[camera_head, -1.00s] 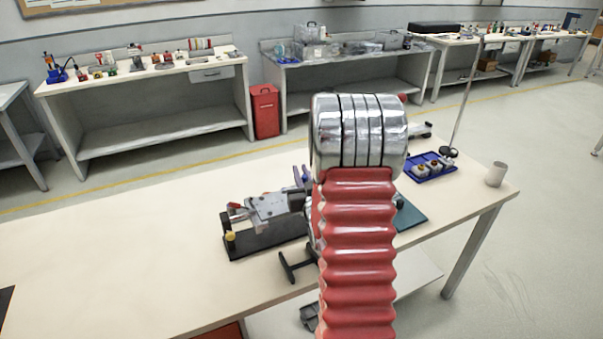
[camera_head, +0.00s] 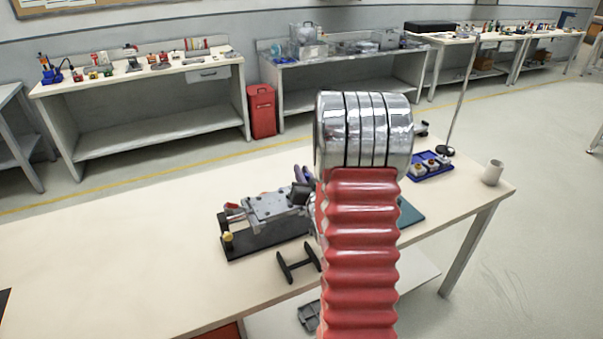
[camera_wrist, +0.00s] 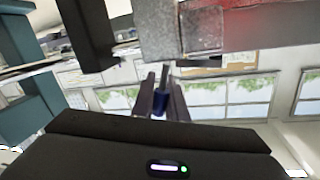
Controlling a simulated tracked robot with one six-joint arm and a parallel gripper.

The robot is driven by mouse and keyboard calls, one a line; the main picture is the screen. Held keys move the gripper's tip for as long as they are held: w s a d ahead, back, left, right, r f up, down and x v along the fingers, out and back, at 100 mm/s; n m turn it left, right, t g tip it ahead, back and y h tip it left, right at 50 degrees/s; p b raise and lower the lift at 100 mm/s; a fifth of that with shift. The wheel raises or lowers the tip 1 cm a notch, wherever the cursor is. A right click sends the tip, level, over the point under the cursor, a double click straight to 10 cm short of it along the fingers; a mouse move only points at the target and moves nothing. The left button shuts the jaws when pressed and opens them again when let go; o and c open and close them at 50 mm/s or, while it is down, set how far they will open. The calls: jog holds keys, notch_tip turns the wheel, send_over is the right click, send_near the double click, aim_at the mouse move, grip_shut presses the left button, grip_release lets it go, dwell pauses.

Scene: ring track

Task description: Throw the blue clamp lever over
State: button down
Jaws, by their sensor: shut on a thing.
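The clamp fixture (camera_head: 268,208) is a grey metal block on a black base plate, on the near bench. My arm hides its right end in the head view. In the wrist view my gripper (camera_wrist: 162,95) has its two dark fingers shut on the blue clamp lever (camera_wrist: 160,104), which shows as a small blue piece between them. The rest of the lever is hidden by the fingers. In the head view my red and chrome arm covers most of the gripper, so the lever's angle cannot be told there.
A black H-shaped piece (camera_head: 297,262) lies in front of the fixture. The left of the bench top (camera_head: 110,255) is clear.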

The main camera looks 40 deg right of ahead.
jog(key=m, duration=0.2)
jog(key=d+f+m+y, duration=0.1)
jog(key=m, duration=0.1)
jog(key=d+f+m, duration=0.1)
jog(key=m, duration=0.1)
jog(key=shift+s+f+m, duration=0.1)
jog(key=shift+s+m, duration=0.2)
jog(key=shift+s, duration=0.05)
jog(key=shift+g+y, duration=0.3)
jog(key=c, duration=1.7)
grip_release()
jog(key=shift+c, duration=0.2)
jog(key=shift+f, duration=0.1)
jog(key=shift+s, duration=0.15)
